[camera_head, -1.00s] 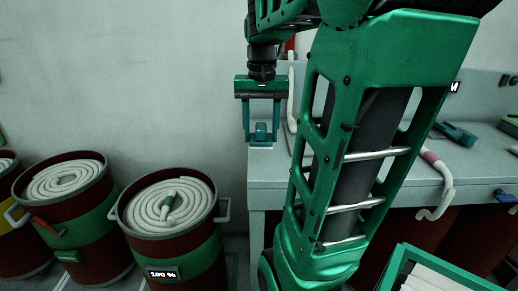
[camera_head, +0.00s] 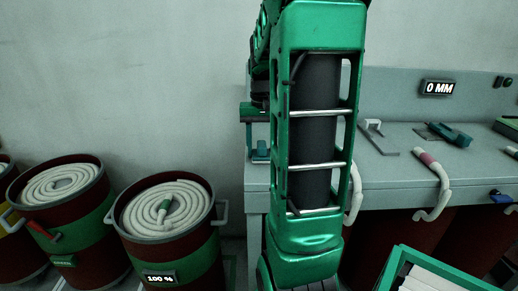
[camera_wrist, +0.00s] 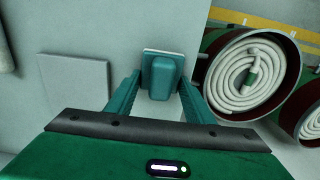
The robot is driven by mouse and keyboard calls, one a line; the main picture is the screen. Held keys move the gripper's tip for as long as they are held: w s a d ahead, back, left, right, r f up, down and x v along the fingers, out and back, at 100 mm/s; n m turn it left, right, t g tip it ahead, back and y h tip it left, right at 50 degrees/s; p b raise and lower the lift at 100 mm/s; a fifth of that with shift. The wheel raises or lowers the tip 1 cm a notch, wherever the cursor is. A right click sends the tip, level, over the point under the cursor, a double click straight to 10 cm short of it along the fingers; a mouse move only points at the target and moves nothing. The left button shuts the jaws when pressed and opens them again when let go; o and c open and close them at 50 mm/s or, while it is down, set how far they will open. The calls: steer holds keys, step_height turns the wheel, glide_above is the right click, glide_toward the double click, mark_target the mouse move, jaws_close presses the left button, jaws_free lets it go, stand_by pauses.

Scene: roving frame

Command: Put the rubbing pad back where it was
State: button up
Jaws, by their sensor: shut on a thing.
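The rubbing pad, a small teal block (camera_head: 261,150) with a pale flat base, shows at the left end of the grey bench (camera_head: 400,170). My gripper (camera_head: 258,148) is shut on it, fingers pointing down; my own green arm link hides the gripper's right side in the head view. In the wrist view the pad (camera_wrist: 164,72) sits between the two teal fingers (camera_wrist: 160,88), its pale base edge beyond it. I cannot tell whether the base touches the bench or hangs just above it.
Drums of coiled pale rope (camera_head: 168,235) stand on the floor left of the bench. On the bench are a grey bracket (camera_head: 378,135), a dark teal tool (camera_head: 447,134) and a rope end with a red band (camera_head: 432,180). A green-rimmed crate (camera_head: 398,265) stands in front.

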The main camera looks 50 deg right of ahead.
mark_target(261, 143)
steer(key=shift+f, duration=0.15)
steer(key=o, duration=1.4)
step_height(261, 143, up, 12)
steer(key=shift+r, duration=0.1)
steer(key=shift+s+a, duration=0.15)
steer(key=shift+a, duration=0.25)
steer(key=shift+n, duration=0.9)
steer(key=s+a+f, duration=0.2)
steer(key=a, duration=0.1)
steer(key=s+a+f, duration=0.2)
steer(key=a, duration=0.2)
steer(key=s+a+f, duration=0.3)
steer(key=shift+a, duration=0.35)
steer(key=shift+n, duration=0.8)
steer(key=s+a+f, duration=0.4)
steer(key=s+f, duration=0.1)
steer(key=s+a+f, duration=0.2)
steer(key=shift+s+a+f, duration=0.15)
steer(key=shift+s, duration=0.15)
